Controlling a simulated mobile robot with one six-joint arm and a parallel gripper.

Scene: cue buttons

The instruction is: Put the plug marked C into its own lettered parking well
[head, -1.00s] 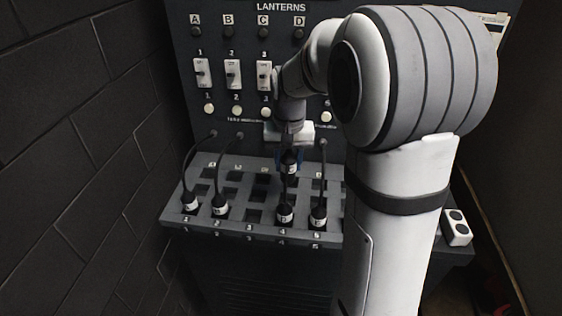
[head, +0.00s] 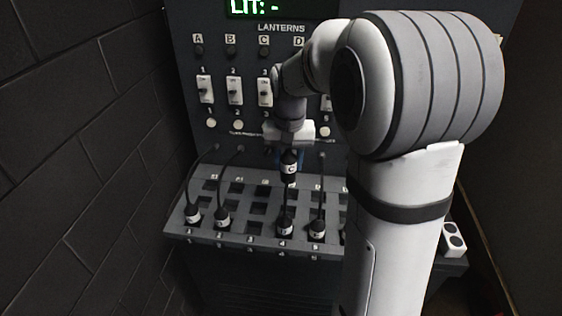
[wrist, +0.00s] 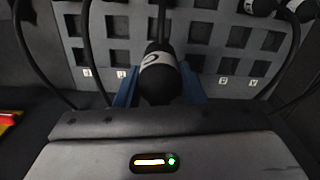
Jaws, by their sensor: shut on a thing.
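My gripper (head: 289,163) is shut on the plug marked C (head: 289,171), a black plug with a white lettered band, and holds it upright above the sloped desk panel. In the wrist view the C plug (wrist: 159,76) sits between my blue fingers (wrist: 158,92), its cord running away from it. The panel (head: 258,236) has rows of dark square wells (head: 258,208). Small marks edge the wells, and the letters at the far row are too small to read surely. Part of the well area is hidden behind my gripper and arm.
Other corded plugs stand at the panel's front: two at left (head: 193,215) (head: 221,217) and two near the middle (head: 285,228) (head: 317,228). Lantern switches (head: 235,90) and a display reading "LIT: -" (head: 255,7) are behind. A dark brick wall (head: 80,140) stands at left.

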